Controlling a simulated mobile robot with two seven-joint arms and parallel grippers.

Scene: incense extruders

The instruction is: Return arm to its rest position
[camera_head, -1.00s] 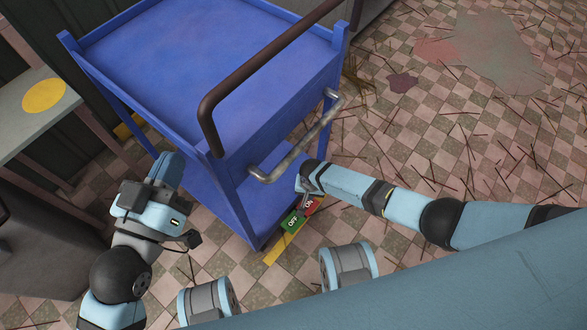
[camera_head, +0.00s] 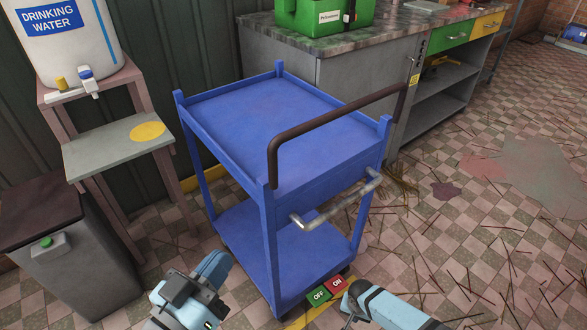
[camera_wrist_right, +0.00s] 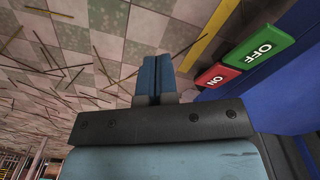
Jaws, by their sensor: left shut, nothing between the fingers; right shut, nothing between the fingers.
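My left gripper (camera_head: 216,265) is at the bottom of the head view, left of the blue cart's near leg.
The blue cart (camera_head: 265,135) stands in the middle, with a brown handle (camera_head: 335,122) and a metal bar (camera_head: 335,203). A grey bin (camera_head: 75,265) and a stand with a water container (camera_head: 70,35) are at left. A workbench (camera_head: 365,75) is behind. Sticks litter the floor at right.

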